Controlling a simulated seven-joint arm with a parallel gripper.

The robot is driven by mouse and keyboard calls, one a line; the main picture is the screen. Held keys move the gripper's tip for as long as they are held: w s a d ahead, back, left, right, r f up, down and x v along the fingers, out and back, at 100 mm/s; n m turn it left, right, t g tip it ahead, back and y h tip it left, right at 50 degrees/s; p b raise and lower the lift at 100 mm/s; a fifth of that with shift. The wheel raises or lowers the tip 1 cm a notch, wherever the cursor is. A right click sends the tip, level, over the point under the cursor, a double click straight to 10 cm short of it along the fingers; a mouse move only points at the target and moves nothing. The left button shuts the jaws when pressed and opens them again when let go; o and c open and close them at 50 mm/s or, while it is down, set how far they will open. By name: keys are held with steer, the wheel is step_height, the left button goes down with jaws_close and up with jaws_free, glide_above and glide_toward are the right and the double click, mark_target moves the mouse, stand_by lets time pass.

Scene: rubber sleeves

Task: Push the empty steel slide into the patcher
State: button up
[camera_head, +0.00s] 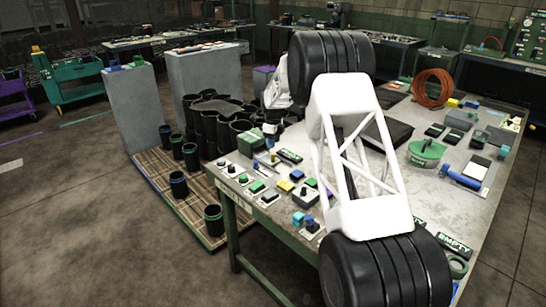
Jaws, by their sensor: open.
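My gripper (270,139) shows small at the left end of the workbench, below the white wrist part of my arm. Its fingers are tiny here; it is open, and I see nothing held in it. A green domed device (427,151) stands on the right half of the bench, well apart from my gripper; I cannot tell whether it is the patcher. A flat pale metal plate (478,168) lies right of it, beside a blue cylinder; I cannot tell whether it is the steel slide. My arm hides the bench's middle.
The workbench (510,135) carries small switch boxes, a dark flat panel (388,133), a copper-coloured coil (433,88) and green EMPTY labels (455,245). Left of it, black sleeves (210,127) crowd a wooden pallet (160,170). Floor at the lower left is clear.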

mark_target(273, 155)
steer(key=shift+f, duration=3.9)
steer(key=shift+c, duration=0.4)
jaws_close()
